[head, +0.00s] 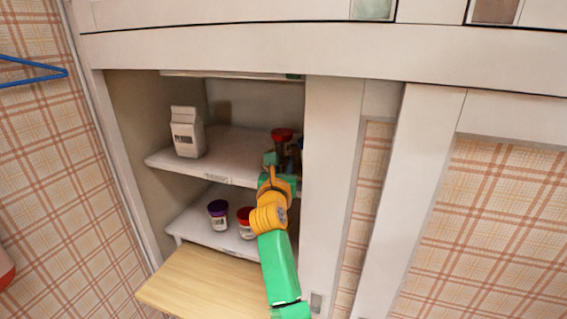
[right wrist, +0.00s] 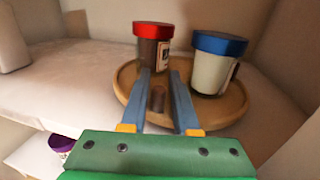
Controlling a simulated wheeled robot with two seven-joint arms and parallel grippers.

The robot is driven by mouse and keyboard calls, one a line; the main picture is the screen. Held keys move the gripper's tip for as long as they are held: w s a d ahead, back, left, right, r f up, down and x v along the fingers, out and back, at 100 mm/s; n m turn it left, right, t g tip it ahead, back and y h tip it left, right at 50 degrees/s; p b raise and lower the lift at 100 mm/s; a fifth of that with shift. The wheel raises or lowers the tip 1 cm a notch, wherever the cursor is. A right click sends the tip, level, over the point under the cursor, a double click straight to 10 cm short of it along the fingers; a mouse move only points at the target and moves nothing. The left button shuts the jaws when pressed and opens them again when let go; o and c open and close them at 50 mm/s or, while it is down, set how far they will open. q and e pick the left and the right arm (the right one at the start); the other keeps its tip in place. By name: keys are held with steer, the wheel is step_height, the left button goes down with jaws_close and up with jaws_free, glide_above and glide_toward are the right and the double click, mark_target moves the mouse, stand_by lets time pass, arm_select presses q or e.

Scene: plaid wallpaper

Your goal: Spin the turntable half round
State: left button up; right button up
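The turntable is a round wooden tray (right wrist: 127,82) on the upper shelf in the right wrist view. A jar with a red lid (right wrist: 153,42) and a cream jar with a blue lid (right wrist: 213,65) stand on it. A short brown peg (right wrist: 157,98) rises near its front edge. My right gripper (right wrist: 161,76) is open, with its two blue fingers apart on either side of the peg; contact cannot be told. In the head view the right gripper (head: 270,160) hides most of the turntable, and the red lid (head: 282,134) shows behind it. My left gripper is not in view.
A white carton (head: 187,132) stands at the left of the upper shelf (head: 225,160). A purple-lidded jar (head: 218,215) and another red-lidded jar (head: 244,222) stand on the lower shelf. A white cabinet panel (head: 330,190) is close to the right of the arm.

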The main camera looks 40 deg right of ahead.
steer(key=shift+o, duration=0.7)
steer(key=shift+d, duration=0.15)
